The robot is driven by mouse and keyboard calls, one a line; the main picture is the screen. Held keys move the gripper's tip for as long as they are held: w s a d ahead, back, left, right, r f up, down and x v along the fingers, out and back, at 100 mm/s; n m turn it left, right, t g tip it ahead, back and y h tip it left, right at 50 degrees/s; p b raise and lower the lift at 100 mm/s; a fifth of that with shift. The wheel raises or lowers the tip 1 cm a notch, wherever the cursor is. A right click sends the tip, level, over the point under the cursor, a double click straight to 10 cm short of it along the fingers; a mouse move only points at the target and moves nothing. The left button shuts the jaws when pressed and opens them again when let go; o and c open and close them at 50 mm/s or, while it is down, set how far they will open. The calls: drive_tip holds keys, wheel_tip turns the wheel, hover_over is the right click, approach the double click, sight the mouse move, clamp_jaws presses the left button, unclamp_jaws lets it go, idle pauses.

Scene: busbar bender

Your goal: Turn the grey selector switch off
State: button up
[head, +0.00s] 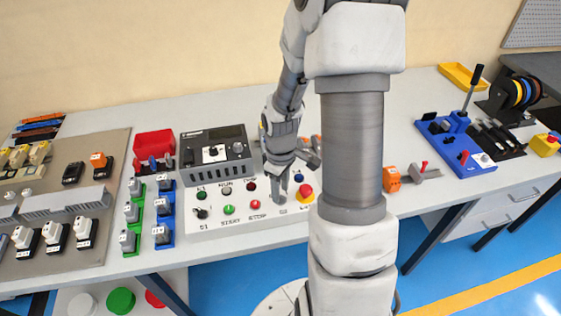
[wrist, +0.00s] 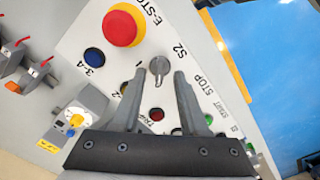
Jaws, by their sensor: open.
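The grey selector switch (wrist: 158,66) is on the white control panel (head: 236,218), beside the printed label S2. In the wrist view it lies between the tips of my gripper's fingers (wrist: 159,79). The fingers are apart, one on each side of the switch, and I see no clear contact. In the head view my gripper (head: 281,181) points down over the right part of the panel, close to the switch (head: 279,199). The depth between fingertips and switch is hard to judge.
A red emergency-stop button (wrist: 123,26) on yellow and a blue button (wrist: 94,57) sit close to the switch. A red stop button (head: 255,204), a green start button (head: 229,210) and a black selector (head: 202,213) are further left in the head view.

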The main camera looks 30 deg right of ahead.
sight(281, 195)
wheel_tip(281, 195, up, 16)
drive_tip(key=p, duration=0.2)
drive_tip(key=shift+f, duration=0.1)
idle(0.4)
